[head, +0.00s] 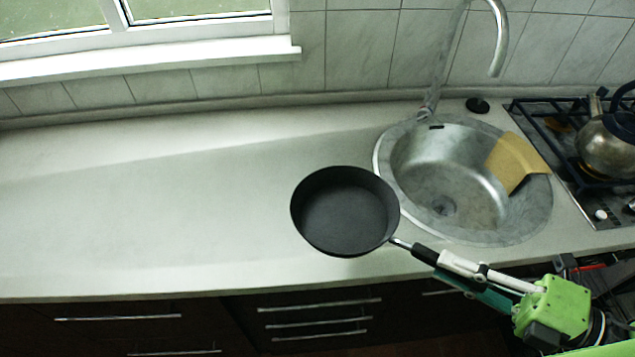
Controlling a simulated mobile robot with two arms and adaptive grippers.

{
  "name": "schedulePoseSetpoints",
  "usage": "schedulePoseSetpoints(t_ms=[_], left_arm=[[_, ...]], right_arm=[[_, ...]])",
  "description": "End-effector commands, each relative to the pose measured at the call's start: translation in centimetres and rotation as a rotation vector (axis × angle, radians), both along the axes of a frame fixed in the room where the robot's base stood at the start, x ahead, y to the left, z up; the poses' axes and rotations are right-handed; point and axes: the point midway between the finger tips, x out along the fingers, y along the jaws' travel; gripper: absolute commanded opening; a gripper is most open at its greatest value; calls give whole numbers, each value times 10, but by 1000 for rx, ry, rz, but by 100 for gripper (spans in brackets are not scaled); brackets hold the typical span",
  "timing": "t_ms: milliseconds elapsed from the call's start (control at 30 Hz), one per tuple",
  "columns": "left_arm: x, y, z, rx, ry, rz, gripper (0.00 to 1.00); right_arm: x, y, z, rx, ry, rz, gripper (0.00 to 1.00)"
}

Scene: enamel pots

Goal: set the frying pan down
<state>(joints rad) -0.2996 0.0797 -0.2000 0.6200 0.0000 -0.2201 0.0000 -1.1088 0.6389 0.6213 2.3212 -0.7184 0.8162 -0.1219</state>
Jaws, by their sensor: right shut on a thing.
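A black frying pan (343,212) shows in the head view near the middle, over the counter's front edge and just left of the sink. I cannot tell whether its base touches the counter. Its open side faces up and its handle (424,254) points right and toward me. My right gripper (445,262) comes in from the lower right and is shut on the handle. The gripper's fingers hide part of the handle. My left gripper is not in view.
The pale counter (150,200) is clear on the left. A round sink (440,180) with a tap (497,40) and a tan cloth (515,160) lies to the right. A kettle (608,145) stands on the stove (575,185). A window sill (150,62) runs behind.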

Motion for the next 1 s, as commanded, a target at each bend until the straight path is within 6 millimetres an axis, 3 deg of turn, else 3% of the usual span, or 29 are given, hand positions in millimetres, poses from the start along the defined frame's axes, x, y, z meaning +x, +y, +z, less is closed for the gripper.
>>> schedulePoseSetpoints(t_ms=[267,867,1000], left_arm=[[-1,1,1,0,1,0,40],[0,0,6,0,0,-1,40],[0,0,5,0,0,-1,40]], right_arm=[[4,4,1,5,-5,4,0],[83,45,-37,3,-8,3,0],[97,53,-59,5,-7,0,0]])
